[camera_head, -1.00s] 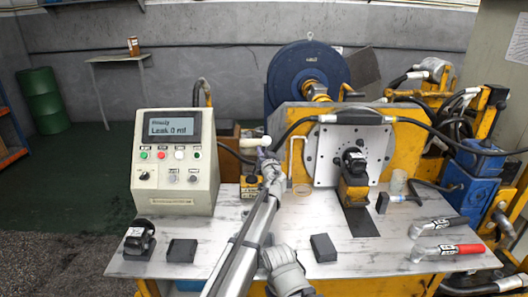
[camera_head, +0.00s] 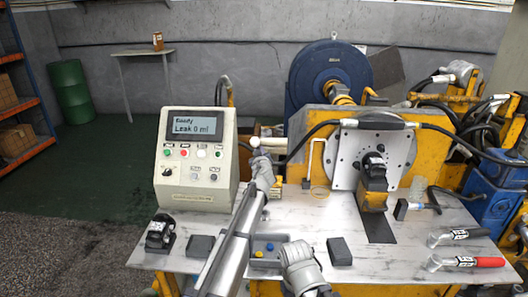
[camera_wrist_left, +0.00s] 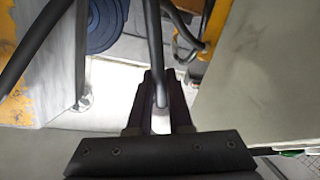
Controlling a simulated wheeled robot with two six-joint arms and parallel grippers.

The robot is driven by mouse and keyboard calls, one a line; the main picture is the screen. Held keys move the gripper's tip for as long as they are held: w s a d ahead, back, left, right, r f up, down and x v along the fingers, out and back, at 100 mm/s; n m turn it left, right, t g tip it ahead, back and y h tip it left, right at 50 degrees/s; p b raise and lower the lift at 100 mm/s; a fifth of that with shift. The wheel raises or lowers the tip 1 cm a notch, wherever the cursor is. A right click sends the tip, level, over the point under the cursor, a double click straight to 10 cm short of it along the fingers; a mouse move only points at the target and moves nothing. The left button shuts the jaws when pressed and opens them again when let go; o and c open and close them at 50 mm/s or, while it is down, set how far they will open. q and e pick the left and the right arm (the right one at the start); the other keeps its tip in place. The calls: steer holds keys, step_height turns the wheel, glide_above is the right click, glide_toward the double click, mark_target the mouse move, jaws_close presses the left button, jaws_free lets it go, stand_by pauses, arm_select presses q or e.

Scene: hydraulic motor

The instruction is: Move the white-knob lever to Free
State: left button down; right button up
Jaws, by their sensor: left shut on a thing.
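The white-knob lever shows its pale round knob (camera_head: 254,142) just above my left gripper, right of the control panel. My left gripper (camera_head: 261,160) is shut around the lever's rod below the knob. In the left wrist view, the grey rod (camera_wrist_left: 153,45) runs down between the dark fingers of the gripper (camera_wrist_left: 163,85). The lever's base and any Free marking are hidden or too small to read.
The control panel (camera_head: 196,190), its screen reading "Leak 0 ml", stands close left of my gripper. The yellow motor stand (camera_head: 315,120) with a metal plate is to the right. Dark blocks (camera_head: 340,251) and red-handled tool (camera_head: 466,261) lie on the table (camera_head: 300,222).

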arm_select(q)
steer(key=shift+a+f, duration=0.1)
steer(key=shift+a, duration=0.15)
steer(key=shift+s+n, duration=0.1)
steer(key=shift+n, duration=0.2)
steer(key=c, duration=0.8)
jaws_free()
steer(key=shift+c, duration=0.2)
steer(key=p+v, duration=0.1)
steer(key=v, duration=0.6)
steer(key=shift+s, duration=0.35)
